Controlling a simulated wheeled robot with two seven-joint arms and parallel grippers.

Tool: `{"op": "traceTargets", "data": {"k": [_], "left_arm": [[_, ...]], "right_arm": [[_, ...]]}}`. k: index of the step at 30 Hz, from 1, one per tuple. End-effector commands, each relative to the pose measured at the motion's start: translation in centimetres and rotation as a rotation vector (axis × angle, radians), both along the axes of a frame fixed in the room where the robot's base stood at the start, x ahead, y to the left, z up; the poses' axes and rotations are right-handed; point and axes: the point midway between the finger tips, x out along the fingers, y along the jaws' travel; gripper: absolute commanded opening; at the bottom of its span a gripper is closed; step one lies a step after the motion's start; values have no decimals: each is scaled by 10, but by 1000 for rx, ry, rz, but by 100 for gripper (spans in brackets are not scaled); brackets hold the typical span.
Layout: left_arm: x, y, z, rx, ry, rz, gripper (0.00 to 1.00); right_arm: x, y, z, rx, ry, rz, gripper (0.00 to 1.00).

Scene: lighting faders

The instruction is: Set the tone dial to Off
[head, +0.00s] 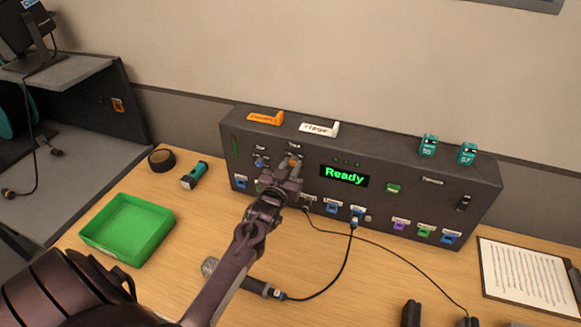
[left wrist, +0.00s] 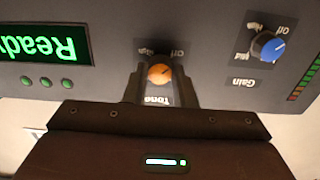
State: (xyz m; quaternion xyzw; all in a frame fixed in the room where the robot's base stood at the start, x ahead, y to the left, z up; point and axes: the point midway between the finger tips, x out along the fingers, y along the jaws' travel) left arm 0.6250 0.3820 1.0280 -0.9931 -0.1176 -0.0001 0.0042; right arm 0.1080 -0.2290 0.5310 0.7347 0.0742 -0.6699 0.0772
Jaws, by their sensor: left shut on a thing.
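The tone dial is a small orange knob (left wrist: 159,73) above the "Tone" label in the upside-down left wrist view. Labels at its far side read like "High" and "Off"; I cannot tell surely which its mark faces. In the head view the orange dial (head: 294,162) shows at the tip of my left gripper (head: 290,173). The left gripper's fingers (left wrist: 161,88) stand on both sides of the dial and are shut on it. The dark console (head: 400,177) carries the dial.
A blue gain dial (left wrist: 268,46) sits beside the tone dial. The console's screen (head: 345,176) reads "Ready". Cables and a microphone (head: 240,280) lie in front. Paper (head: 527,275) lies at right.

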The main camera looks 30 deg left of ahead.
Motion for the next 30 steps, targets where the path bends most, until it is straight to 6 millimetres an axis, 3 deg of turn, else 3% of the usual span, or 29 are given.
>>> {"op": "traceTargets", "data": {"k": [16, 17, 21, 30], "left_arm": [[-1, 0, -3, -26, 1, 0, 1], [-1, 0, -3, -26, 1, 0, 28], [-1, 0, -2, -25, -1, 0, 46], [-2, -1, -2, -23, -2, 0, 46]], "right_arm": [[0, -3, 0, -3, 0, 1, 36], [0, -3, 0, -3, 0, 1, 36], [0, -3, 0, -3, 0, 1, 36], [0, -3, -1, -3, 0, 1, 36]]}}
